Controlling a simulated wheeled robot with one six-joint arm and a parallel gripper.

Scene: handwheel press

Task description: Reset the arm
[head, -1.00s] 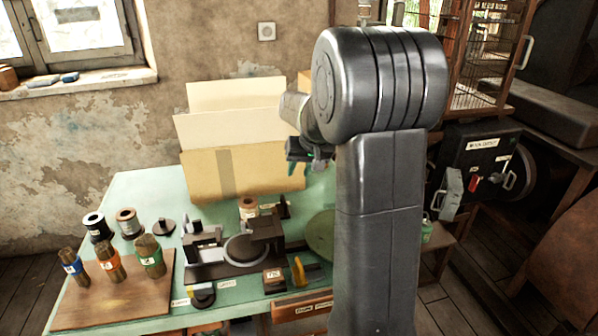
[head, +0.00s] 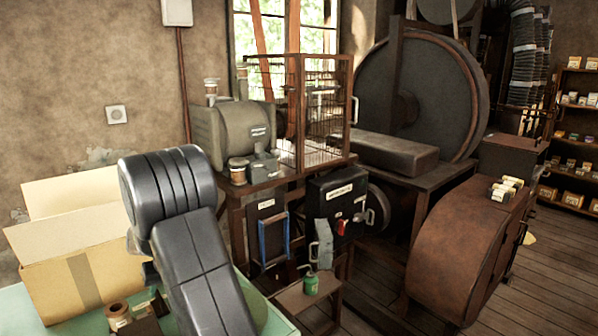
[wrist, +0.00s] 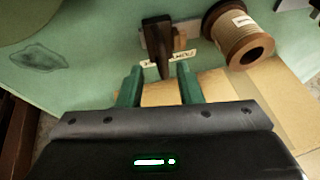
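My arm (head: 190,245) rises at the lower left of the head view, in front of the green bench. My gripper (wrist: 159,84) shows in the wrist view with its two green fingers apart and nothing between their tips. It points over the green bench top (wrist: 80,35). Beyond the fingertips lies a dark handle-like part (wrist: 164,45) on a small grey plate, with a partly hidden label beside it. In the head view my gripper is hidden behind the arm.
A labelled brown spool (wrist: 238,38) is right of the fingers. A cardboard box (head: 70,250) stands on the bench left of my arm. Right of it are a black labelled box (head: 335,200), a low stool with a green can (head: 310,284), and a rusty drum (head: 455,255). Floor is open further right.

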